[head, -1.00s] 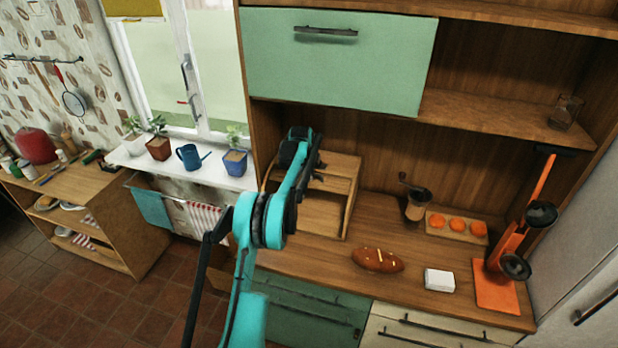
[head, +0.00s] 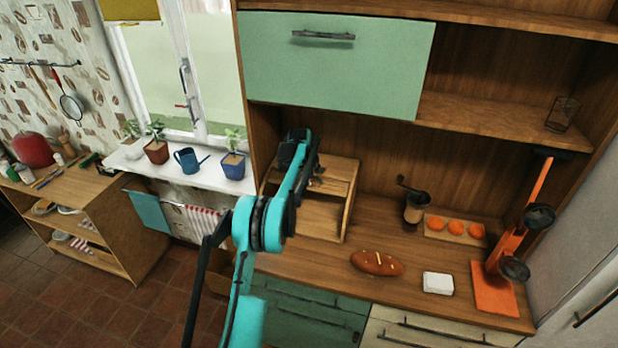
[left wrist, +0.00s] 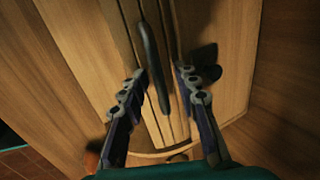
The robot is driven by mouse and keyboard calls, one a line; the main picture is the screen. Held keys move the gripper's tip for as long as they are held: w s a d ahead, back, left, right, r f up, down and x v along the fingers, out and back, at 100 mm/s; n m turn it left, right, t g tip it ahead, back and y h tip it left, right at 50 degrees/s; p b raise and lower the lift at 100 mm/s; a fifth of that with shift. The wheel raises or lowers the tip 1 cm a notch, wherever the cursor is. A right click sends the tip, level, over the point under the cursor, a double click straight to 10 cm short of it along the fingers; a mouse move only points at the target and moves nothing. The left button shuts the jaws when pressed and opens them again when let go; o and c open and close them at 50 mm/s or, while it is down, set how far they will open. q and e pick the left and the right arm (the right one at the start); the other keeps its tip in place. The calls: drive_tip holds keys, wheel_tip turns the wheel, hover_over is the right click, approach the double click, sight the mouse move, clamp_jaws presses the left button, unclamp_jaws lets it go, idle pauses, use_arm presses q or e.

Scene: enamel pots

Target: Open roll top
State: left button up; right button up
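The wooden roll-top box (head: 342,215) stands on the counter against the back wall, left of the bread. In the left wrist view its slatted wooden front (left wrist: 120,60) fills the middle, with a long dark handle (left wrist: 152,62) on it. My left gripper (left wrist: 162,74) is open, with one finger on each side of the handle. I cannot tell whether either finger touches it. In the head view my teal left arm (head: 272,222) hides part of the box and most of the gripper. My right gripper is not in view.
A bread loaf (head: 377,263), a white block (head: 438,283), a grinder (head: 414,205), a board with oranges (head: 455,228) and an orange lever device (head: 505,245) stand to the right. A green cabinet door (head: 335,62) is above. The counter before the loaf is clear.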

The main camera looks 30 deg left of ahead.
use_arm(q)
drive_tip(key=v, duration=1.2)
drive_tip(key=shift+f, duration=0.1)
drive_tip(key=s+d+r+n+t+b, duration=0.15)
drive_tip(key=s+d+n+b, duration=0.55)
drive_tip(key=s+d, duration=1.1)
drive_tip(key=s+d+f+n+b, duration=0.2)
drive_tip(key=s+d+f, duration=0.1)
drive_tip(key=s+f, duration=0.2)
drive_tip(key=s+d+f+n+b, duration=0.1)
drive_tip(key=s+d+f+n, duration=0.2)
drive_tip(key=s, duration=0.6)
drive_tip(key=s+d+f+n+t+h+b, duration=0.1)
drive_tip(key=s+d+f+n+b, duration=0.1)
drive_tip(key=s+f, duration=0.4)
drive_tip(key=s+d+n, duration=0.1)
drive_tip(key=s+d, duration=0.1)
drive_tip(key=shift+d+f+b, duration=0.3)
drive_tip(key=shift+f, duration=0.05)
